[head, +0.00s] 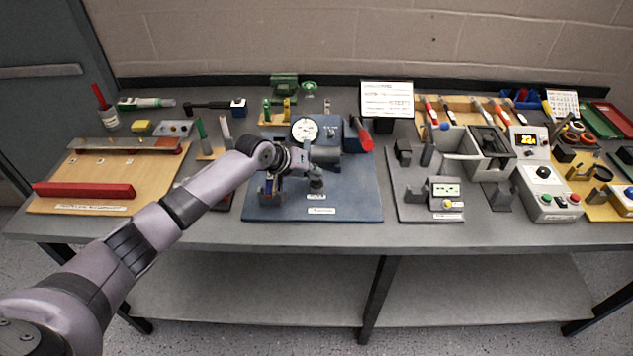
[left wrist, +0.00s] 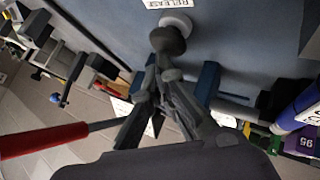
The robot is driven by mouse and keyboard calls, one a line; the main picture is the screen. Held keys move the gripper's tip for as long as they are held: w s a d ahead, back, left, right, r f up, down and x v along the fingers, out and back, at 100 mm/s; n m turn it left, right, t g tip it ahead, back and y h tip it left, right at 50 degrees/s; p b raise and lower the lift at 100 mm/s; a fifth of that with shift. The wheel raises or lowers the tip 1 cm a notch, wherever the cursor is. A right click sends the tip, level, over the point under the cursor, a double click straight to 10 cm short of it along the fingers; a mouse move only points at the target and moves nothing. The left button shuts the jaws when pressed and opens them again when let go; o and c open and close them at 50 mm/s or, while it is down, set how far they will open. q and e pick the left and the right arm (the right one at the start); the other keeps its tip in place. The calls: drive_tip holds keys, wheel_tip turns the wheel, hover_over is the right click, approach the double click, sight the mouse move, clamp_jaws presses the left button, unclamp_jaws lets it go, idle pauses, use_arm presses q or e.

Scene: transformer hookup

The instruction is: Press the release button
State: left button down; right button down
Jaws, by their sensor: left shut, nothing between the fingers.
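The release button is a grey round knob (head: 316,184) on a pale base, standing on the blue board (head: 350,205) in the middle of the table. A small white label lies in front of it. In the left wrist view the knob (left wrist: 167,40) stands beside a label reading RELEASE (left wrist: 165,3). My left gripper (head: 313,172) is shut and empty, with its fingertips right at the knob. In the left wrist view the closed fingertips (left wrist: 164,70) point at the knob; I cannot tell whether they touch it. My right gripper is not in view.
A lever with a red handle (head: 365,138) stands on the blue board, right of my gripper. A dial gauge (head: 305,129) stands behind. A grey board with a small display (head: 445,189) lies to the right. A wooden board with a red bar (head: 84,190) lies left.

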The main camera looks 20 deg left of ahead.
use_arm(q)
drive_tip(key=shift+s+f, duration=0.1)
drive_tip(key=shift+f, duration=0.4)
idle(0.4)
drive_tip(key=shift+r, duration=0.1)
drive_tip(key=shift+r+p, duration=0.8)
wheel_tip(320, 180, up, 5)
drive_tip(key=p, duration=0.5)
drive_tip(key=shift+r, duration=0.15)
idle(0.4)
